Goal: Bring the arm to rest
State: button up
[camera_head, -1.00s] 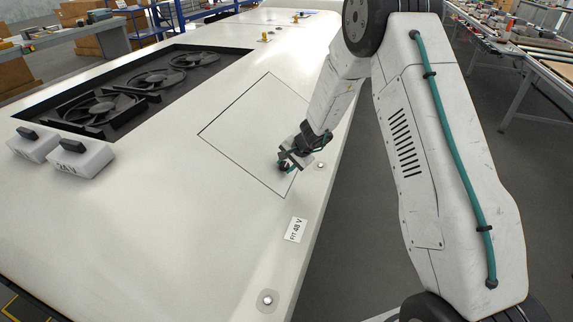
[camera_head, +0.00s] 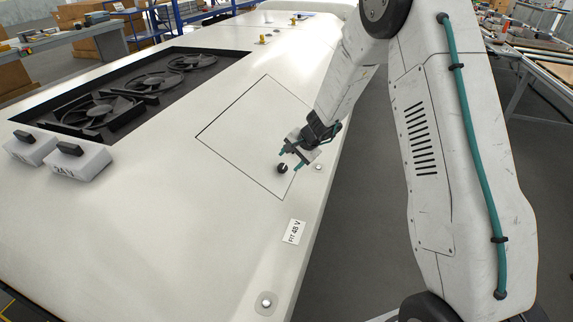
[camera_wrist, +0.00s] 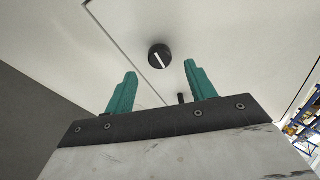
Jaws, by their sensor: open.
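My gripper (camera_head: 290,160) is open and empty, with teal fingers held just above the white housing near the corner of a square panel (camera_head: 245,135). A round black knob (camera_head: 282,168) sits on that panel, beside the fingertips. In the wrist view my gripper (camera_wrist: 158,85) shows both teal fingers apart, and the knob (camera_wrist: 159,57), with a white line across its face, lies beyond and between them. The fingers do not appear to touch it. The panel looks flush in its outline.
The white housing (camera_head: 180,240) carries a recessed bay with several black fans (camera_head: 98,112) at the left. Two white blocks with black switches, one marked 24 V (camera_head: 78,160), stand in front of it. Grey floor lies to the right.

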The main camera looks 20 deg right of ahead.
jog(key=shift+v, duration=1.1)
jog(key=s+a+r+n+g, duration=0.1)
jog(key=s+r+n+g, duration=0.1)
jog(key=s+r, duration=0.35)
jog(key=s+a+r+n+g+y, duration=0.1)
jog(key=s+a+r+n+g, duration=0.1)
jog(key=s, duration=0.7)
jog(key=s+a+r+n+g, duration=0.1)
jog(key=s+r+n+g, duration=0.1)
jog(key=s+r, duration=0.35)
jog(key=s+d+r+n+h, duration=0.1)
jog(key=s+r, duration=0.3)
jog(key=s, duration=0.4)
jog(key=s+d+r+n+t+h, duration=0.1)
jog(key=s+r, duration=0.3)
jog(key=s, duration=0.4)
jog(key=s+d+r+n+t+h, duration=0.1)
jog(key=s+r, duration=0.3)
jog(key=s, duration=0.5)
jog(key=shift+d+r+n+h, duration=0.15)
jog(key=shift+d+n+h, duration=0.65)
jog(key=shift+h, duration=0.1)
